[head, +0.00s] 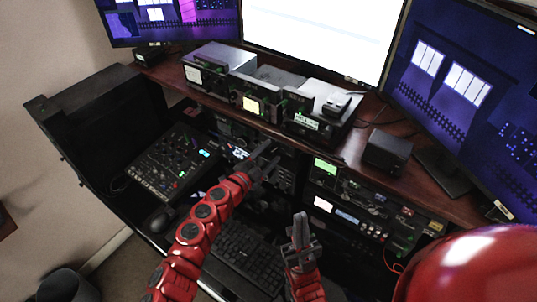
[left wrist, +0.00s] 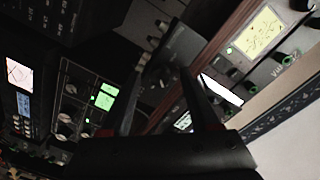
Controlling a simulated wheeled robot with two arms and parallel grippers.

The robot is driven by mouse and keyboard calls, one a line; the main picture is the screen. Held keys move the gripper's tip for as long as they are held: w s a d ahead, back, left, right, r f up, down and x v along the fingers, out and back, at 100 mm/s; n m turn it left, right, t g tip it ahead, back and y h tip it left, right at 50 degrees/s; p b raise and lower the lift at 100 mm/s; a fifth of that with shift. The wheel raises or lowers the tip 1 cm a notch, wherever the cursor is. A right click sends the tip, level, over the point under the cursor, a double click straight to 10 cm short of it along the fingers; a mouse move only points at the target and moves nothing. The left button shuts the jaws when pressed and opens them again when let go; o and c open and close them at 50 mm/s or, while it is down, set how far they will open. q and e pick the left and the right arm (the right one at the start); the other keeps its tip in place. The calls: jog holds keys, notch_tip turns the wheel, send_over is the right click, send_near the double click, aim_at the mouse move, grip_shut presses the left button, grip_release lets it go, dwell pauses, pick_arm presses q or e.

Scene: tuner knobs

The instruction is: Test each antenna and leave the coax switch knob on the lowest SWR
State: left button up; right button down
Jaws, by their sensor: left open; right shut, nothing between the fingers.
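My left gripper (head: 266,160) is open in front of the dark equipment rack under the wooden shelf. In the left wrist view its two dark fingers (left wrist: 165,85) stand apart, facing a dark panel with a small knob (left wrist: 161,84). I cannot tell whether this is the coax switch knob, and no finger clearly touches it. A yellow-lit meter (head: 251,105) sits on the shelf unit; a lit needle meter also shows in the left wrist view (left wrist: 259,34). Its reading is too small to tell. My right gripper (head: 300,230) is shut and empty above the keyboard's right end.
A mixer (head: 173,160) lies left, and a keyboard (head: 247,258) lies below my arms. Radios with lit screens (head: 325,168) fill the lower rack. A black box (head: 388,151) and monitors (head: 458,85) stand on the wooden shelf (head: 352,147).

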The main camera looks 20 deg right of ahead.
pick_arm(q)
jog(key=b+v, duration=0.3)
jog(key=v, duration=1.4)
jog(key=shift+s+a, duration=0.15)
dwell(2.0)
